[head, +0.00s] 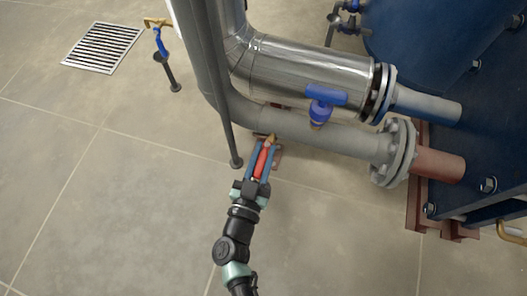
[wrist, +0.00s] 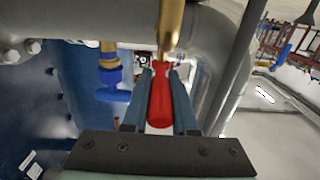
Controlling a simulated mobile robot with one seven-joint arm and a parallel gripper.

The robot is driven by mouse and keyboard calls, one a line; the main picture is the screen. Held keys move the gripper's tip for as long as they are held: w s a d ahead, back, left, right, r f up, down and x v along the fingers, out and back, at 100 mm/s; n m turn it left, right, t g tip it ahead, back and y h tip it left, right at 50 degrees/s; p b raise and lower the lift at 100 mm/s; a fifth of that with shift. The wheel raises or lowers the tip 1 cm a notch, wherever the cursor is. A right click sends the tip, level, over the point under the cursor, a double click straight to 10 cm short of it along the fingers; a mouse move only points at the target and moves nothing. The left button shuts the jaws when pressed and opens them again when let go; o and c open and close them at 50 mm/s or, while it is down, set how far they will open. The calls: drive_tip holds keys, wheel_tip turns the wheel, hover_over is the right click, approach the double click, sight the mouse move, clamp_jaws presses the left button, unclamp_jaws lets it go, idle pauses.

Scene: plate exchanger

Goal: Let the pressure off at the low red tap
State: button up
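The low red tap has a red handle (head: 261,162) and a brass body (head: 271,139) below the grey pipe. In the wrist view, the red handle (wrist: 160,103) runs lengthwise between my fingers, with the brass part (wrist: 170,28) beyond it. My gripper (head: 265,152) reaches in from below. Its two blue-grey fingers (wrist: 160,82) lie close along both sides of the handle and look shut on it. Any thin gap at the finger pads is hard to make out. The tap's outlet and its joint to the pipe are mostly hidden.
A blue-handled valve (head: 322,98) hangs by the grey pipe (head: 320,133), right of my gripper. A thin grey post (head: 229,120) stands close on the left. A blue-handled brass tap (head: 160,37) and floor drain (head: 103,47) are farther left.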

clamp_jaws()
idle(1.0)
